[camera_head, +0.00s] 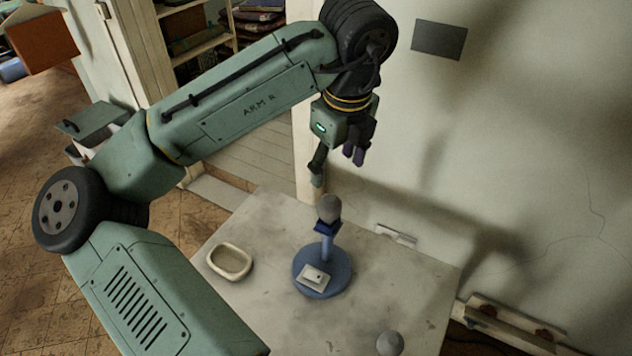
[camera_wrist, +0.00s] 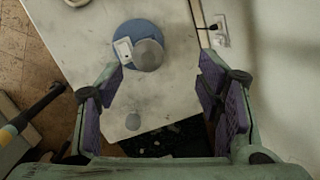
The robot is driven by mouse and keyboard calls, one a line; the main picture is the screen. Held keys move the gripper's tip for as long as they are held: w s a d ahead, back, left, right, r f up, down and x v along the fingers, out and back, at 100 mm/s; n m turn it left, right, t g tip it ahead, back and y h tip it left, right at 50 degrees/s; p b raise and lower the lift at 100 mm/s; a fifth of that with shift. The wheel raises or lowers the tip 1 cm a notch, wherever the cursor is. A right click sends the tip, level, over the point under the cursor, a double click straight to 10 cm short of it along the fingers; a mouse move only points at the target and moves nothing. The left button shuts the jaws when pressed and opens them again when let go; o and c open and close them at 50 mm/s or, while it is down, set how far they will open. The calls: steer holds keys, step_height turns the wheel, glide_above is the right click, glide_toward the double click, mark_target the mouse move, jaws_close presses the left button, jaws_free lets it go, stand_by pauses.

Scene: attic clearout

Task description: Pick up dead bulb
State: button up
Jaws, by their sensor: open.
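A grey round bulb (camera_head: 329,208) sits upright on top of a blue lamp stand (camera_head: 337,262) with a round base on the table. In the wrist view this bulb (camera_wrist: 148,54) shows from above, over the blue base (camera_wrist: 124,33). A second grey ball-shaped thing (camera_head: 390,343), perhaps another bulb, is at the table's near edge; it also shows in the wrist view (camera_wrist: 133,121). My gripper (camera_head: 337,168) is open and empty, above the lamp bulb and apart from it. In the wrist view the bulb lies between and beyond the purple finger pads.
A cream oval dish (camera_head: 230,261) stands left of the lamp on the grey table (camera_head: 260,310). A white card-like piece (camera_head: 313,277) lies on the lamp base. The wall with a socket (camera_head: 396,236) is close behind the table. The table's front left is clear.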

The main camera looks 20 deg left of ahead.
mark_target(331, 199)
steer(key=shift+s+a+f+m+g, duration=0.15)
steer(key=shift+s+f+g, duration=0.1)
steer(key=shift+s, duration=0.2)
steer(key=shift+s+a+f+m+g, duration=0.15)
steer(key=shift+s+g, duration=0.1)
steer(key=shift+s, duration=0.2)
step_height(331, 199, down, 4)
steer(key=shift+w+a+r, duration=0.1)
steer(key=shift+w+a, duration=0.05)
steer(key=shift+w+f+p, duration=0.25)
steer(key=shift+f+p, duration=0.2)
steer(key=shift+f, duration=1.1)
steer(key=shift+w+f+p, duration=0.2)
steer(key=shift+f+p, duration=0.2)
steer(key=shift+f, duration=1.15)
steer(key=shift+c, duration=0.2)
steer(key=c, duration=1.2)
